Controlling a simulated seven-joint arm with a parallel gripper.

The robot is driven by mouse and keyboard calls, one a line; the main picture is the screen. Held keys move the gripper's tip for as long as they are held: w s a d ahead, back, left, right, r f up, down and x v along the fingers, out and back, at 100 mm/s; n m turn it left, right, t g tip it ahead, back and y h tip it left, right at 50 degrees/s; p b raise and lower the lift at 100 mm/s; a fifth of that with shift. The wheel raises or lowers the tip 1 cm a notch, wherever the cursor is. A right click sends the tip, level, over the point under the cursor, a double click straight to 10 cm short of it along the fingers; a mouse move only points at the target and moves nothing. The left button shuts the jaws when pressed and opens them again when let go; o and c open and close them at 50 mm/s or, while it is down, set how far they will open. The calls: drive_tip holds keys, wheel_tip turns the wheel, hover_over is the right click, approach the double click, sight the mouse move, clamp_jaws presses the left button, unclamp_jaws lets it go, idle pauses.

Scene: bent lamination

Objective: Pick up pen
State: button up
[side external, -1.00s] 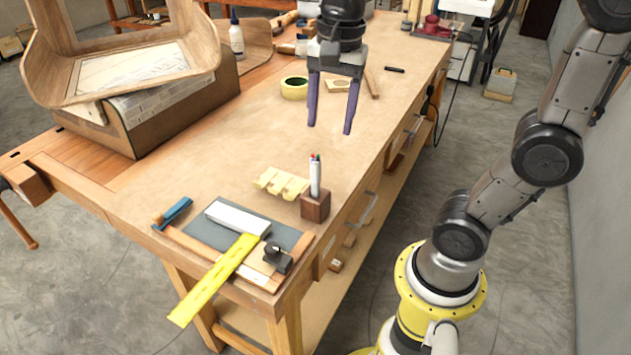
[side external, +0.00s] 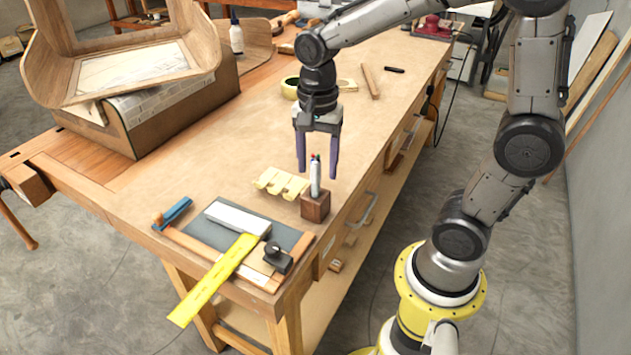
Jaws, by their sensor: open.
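The pen (side external: 315,180) has a white body with a coloured top and stands upright in a small dark wooden block (side external: 315,206) near the bench's right edge. My gripper (side external: 318,172) points down with its two purple fingers apart. In the picture the fingers appear on either side of the pen's upper part. I cannot tell from this one view whether they are level with it in depth. Nothing is held. The pen's lower end is hidden in the block.
A pale yellow notched piece (side external: 281,183) lies just left of the block. A white block (side external: 237,218), yellow ruler (side external: 215,280), blue-handled tool (side external: 173,213) and black clamp-like tool (side external: 277,257) lie in front. A tape roll (side external: 289,89) sits behind. The bench middle (side external: 220,140) is clear.

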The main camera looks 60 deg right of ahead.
sight(315, 178)
drive_tip(key=f, duration=0.4)
drive_tip(key=shift+w+d+f, duration=0.1)
drive_tip(key=shift+w+f, duration=0.1)
drive_tip(key=shift+w, duration=0.1)
clamp_jaws()
